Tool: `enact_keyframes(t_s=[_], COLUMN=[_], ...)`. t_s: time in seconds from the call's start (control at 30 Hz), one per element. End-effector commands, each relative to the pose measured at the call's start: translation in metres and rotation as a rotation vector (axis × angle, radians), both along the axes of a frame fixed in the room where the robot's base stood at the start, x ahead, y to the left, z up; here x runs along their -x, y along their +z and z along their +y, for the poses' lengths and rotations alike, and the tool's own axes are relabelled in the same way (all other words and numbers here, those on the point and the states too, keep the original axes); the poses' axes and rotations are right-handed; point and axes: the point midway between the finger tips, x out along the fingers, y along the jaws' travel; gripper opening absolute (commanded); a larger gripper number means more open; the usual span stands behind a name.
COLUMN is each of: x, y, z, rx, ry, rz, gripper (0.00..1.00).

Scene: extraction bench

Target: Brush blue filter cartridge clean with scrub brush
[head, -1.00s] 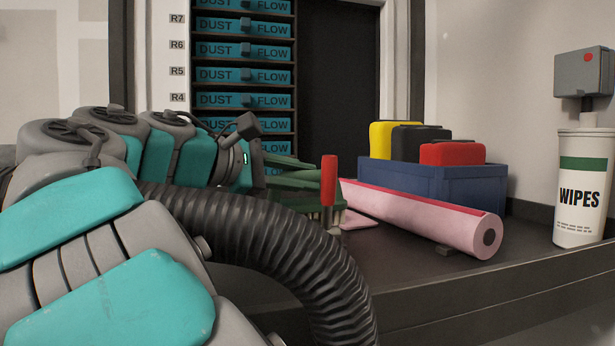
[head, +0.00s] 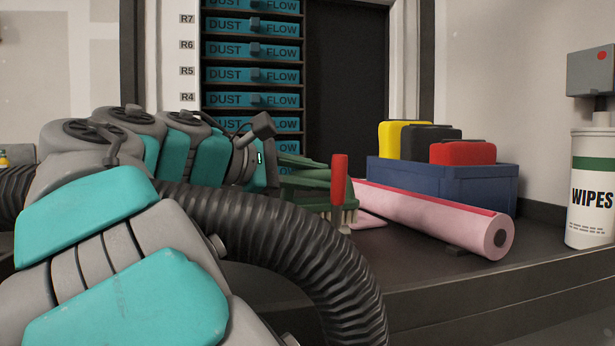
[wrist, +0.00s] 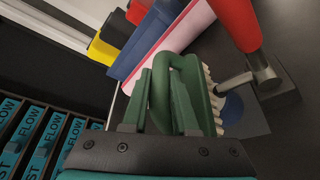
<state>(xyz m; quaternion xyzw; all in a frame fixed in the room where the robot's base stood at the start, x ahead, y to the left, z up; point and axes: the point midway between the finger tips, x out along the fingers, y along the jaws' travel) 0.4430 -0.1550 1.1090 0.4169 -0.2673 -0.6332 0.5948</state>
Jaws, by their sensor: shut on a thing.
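My gripper (head: 312,182) is at the middle of the bench in the head view, partly behind my arm. In the wrist view, my gripper (wrist: 160,110) is shut around the looped handle of a green scrub brush (wrist: 176,62). The brush's pale bristles (wrist: 209,95) face right there; the brush (head: 347,214) shows in part behind a red handle in the head view. Blue units marked DUST FLOW (head: 253,74) sit stacked in a rack behind the bench and at lower left in the wrist view (wrist: 45,140). I cannot tell which is the task's filter cartridge.
An upright red-handled tool (head: 339,180) stands close to the brush. A pink roll (head: 440,218) lies right of it, before a blue bin (head: 450,182) with yellow, black and red items. A wipes canister (head: 592,215) stands far right. The bench front is clear.

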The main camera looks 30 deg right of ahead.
Motion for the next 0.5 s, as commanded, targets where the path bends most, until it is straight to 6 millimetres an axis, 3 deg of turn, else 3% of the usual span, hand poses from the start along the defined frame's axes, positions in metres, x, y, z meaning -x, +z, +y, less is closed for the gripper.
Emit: enact_keyframes(t_s=[0.5], x=[0.006], y=[0.0], z=[-0.024], rx=[-0.002], ry=[-0.003], rz=[0.005], gripper=[0.0])
